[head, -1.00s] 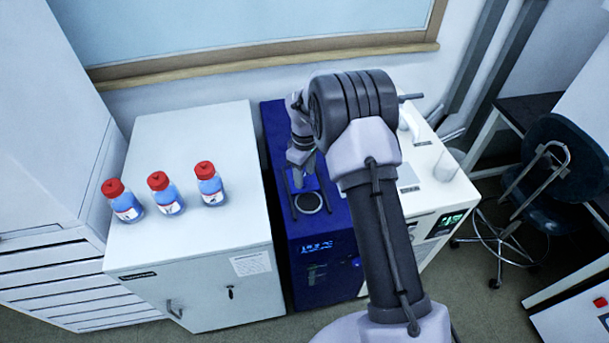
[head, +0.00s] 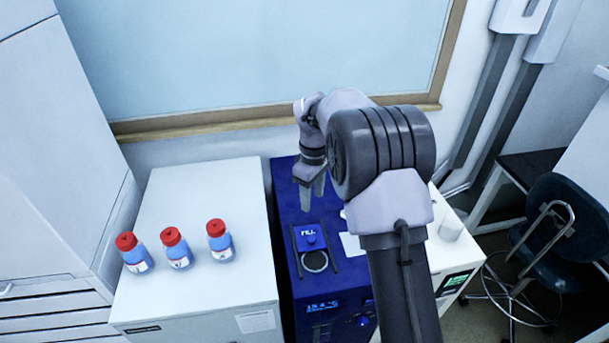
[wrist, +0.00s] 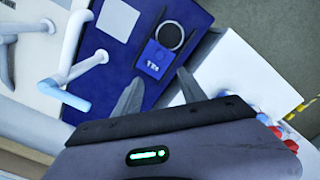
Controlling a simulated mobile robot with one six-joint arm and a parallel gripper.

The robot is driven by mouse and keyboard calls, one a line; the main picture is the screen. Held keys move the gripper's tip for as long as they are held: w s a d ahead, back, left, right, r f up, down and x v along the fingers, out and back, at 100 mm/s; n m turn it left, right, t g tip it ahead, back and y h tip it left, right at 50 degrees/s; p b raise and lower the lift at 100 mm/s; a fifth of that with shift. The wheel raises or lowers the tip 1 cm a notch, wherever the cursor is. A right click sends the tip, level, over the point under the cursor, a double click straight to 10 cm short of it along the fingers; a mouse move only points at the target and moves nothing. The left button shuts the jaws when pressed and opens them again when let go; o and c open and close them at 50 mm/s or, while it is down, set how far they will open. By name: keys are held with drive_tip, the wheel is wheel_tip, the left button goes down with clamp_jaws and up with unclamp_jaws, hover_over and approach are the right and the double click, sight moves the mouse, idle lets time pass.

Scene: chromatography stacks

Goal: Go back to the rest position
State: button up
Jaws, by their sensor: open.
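My gripper (head: 313,194) is open and empty. It hangs above the back part of the blue instrument (head: 286,209), apart from it, with its fingers pointing down. In the wrist view the two fingers of my gripper (wrist: 159,88) are spread, with the instrument's blue top (wrist: 188,18) below them. That top carries a small blue block with white lettering (wrist: 155,58) and a dark-rimmed ring (wrist: 171,35). Nothing is between the fingers.
Three blue bottles with red caps, left (head: 137,258), middle (head: 176,252) and right (head: 221,243), stand on the white cabinet (head: 190,190). A white instrument (head: 452,257) stands to the right. A stool (head: 565,225) is farther right. The window wall (head: 270,60) is behind.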

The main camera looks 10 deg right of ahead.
drive_tip(key=s+a+r+m+t+y+b, duration=0.1)
drive_tip(key=s+a+r+m+t+b, duration=0.15)
drive_tip(key=s+r+m+b, duration=0.7)
drive_tip(key=s+f+m+t, duration=0.1)
drive_tip(key=s+m, duration=0.1)
drive_tip(key=s, duration=1)
drive_tip(key=s+a+f+m+t+y, duration=0.1)
drive_tip(key=s+m+t, duration=0.1)
drive_tip(key=s, duration=1)
drive_tip(key=shift+a+f+b, duration=0.2)
drive_tip(key=shift+f+b, duration=0.1)
drive_tip(key=shift+f, duration=0.1)
